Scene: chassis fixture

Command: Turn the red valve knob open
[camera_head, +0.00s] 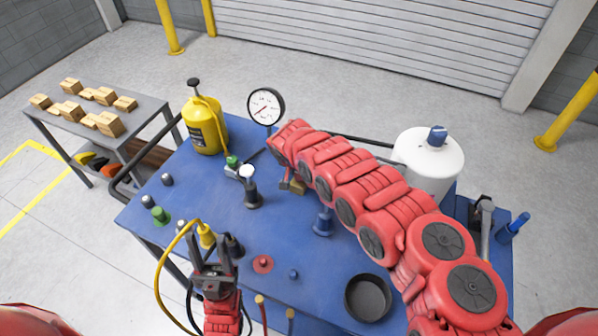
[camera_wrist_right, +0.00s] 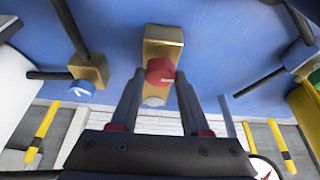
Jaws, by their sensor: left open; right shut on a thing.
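The red valve knob (camera_wrist_right: 160,71) sits on a brass valve body (camera_wrist_right: 163,45) in the right wrist view. My right gripper (camera_wrist_right: 159,80) has one finger on each side of the knob and is shut on it. In the head view my right arm hides the knob and most of that gripper. My left gripper (camera_head: 212,252) is open, low over the front left of the blue table (camera_head: 290,225), pointing away from me. A yellow-topped fitting (camera_head: 206,235) stands just past its fingers.
A pressure gauge (camera_head: 266,106) and a yellow canister (camera_head: 203,126) stand at the back. A white tank (camera_head: 430,160) stands right of my arm. A black dish (camera_head: 368,298) lies in front. A blue-knobbed valve (camera_wrist_right: 83,86) is beside the red one.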

